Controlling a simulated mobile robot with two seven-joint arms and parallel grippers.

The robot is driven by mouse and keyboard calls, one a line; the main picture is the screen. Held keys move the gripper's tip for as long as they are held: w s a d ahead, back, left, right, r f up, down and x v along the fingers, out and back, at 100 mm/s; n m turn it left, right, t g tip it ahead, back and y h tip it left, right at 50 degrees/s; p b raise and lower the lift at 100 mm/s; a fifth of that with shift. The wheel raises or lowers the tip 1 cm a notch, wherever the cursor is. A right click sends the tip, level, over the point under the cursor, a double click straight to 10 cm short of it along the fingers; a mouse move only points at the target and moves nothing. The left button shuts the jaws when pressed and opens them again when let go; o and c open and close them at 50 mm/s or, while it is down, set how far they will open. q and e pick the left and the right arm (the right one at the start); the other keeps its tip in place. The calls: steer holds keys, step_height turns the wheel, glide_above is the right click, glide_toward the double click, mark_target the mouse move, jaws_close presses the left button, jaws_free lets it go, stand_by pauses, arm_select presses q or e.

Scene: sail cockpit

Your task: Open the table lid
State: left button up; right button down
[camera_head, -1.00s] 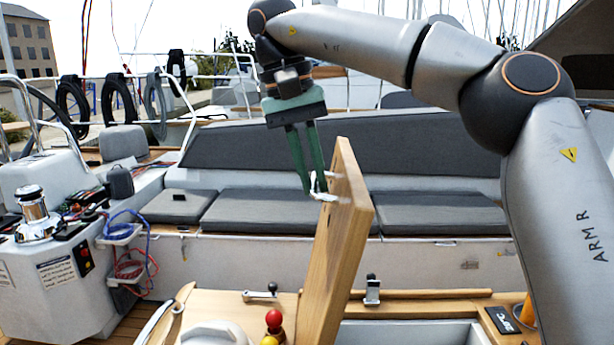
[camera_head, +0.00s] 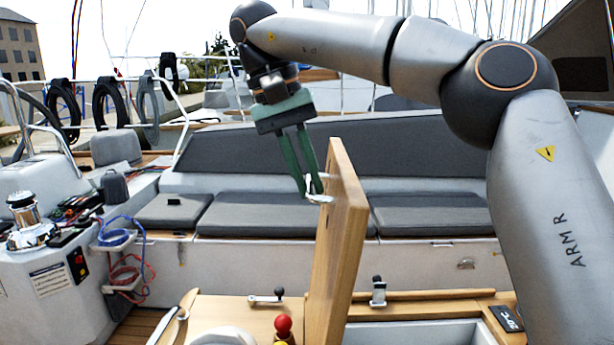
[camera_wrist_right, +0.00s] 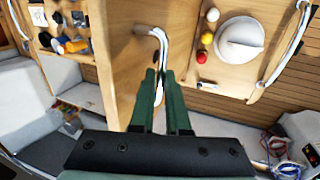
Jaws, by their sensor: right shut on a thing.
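The table lid (camera_head: 341,250) is a wooden panel with a pale wood edge. It stands nearly upright on the table in the head view, and its face (camera_wrist_right: 128,60) also shows in the right wrist view. A light metal handle (camera_head: 319,198) sits on its left face; its bent bar (camera_wrist_right: 152,32) shows in the wrist view. My right gripper (camera_head: 312,190) has its green fingers closed on the handle, and the fingers (camera_wrist_right: 160,80) slant down to it. The exact contact is small and partly hidden by the fingers. My left gripper is out of view.
The table's other wooden half (camera_head: 240,312) holds a red ball-topped knob (camera_head: 283,324) and a small latch (camera_head: 267,297). An open white-lined compartment (camera_head: 420,333) lies right of the lid. Grey bench cushions (camera_head: 260,214) run behind; a white console (camera_head: 50,285) stands at left.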

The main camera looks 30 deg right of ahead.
steer(key=c, duration=1)
jaws_free()
steer(key=shift+w+d+f, duration=0.1)
steer(key=shift+w+d, duration=0.15)
steer(key=shift+w, duration=0.1)
steer(key=shift+o, duration=0.5)
steer(key=shift+s+a, duration=0.15)
